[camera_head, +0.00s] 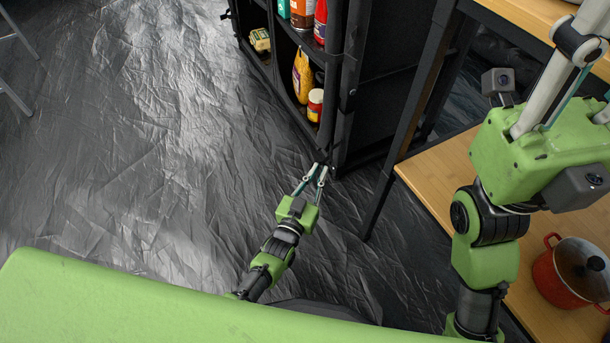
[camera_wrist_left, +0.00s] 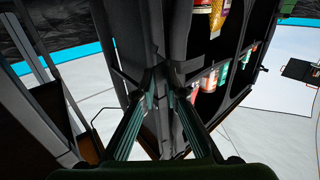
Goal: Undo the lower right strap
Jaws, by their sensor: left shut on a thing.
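The black fabric shelf (camera_head: 352,95) stands at the top middle of the head view, its compartments facing left. My left gripper (camera_head: 321,167) is at the bottom of its near corner post, its fingers close together on something small and dark, apparently the lower right strap (camera_head: 323,157). In the left wrist view, the fingertips of my left gripper (camera_wrist_left: 160,74) meet against the dark post of the shelf (camera_wrist_left: 181,35). The strap's shape is too dark to make out. My right gripper (camera_head: 560,85) is at the upper right, its fingertips beyond the frame edge.
Crinkled dark floor (camera_head: 140,130) on the left is clear.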

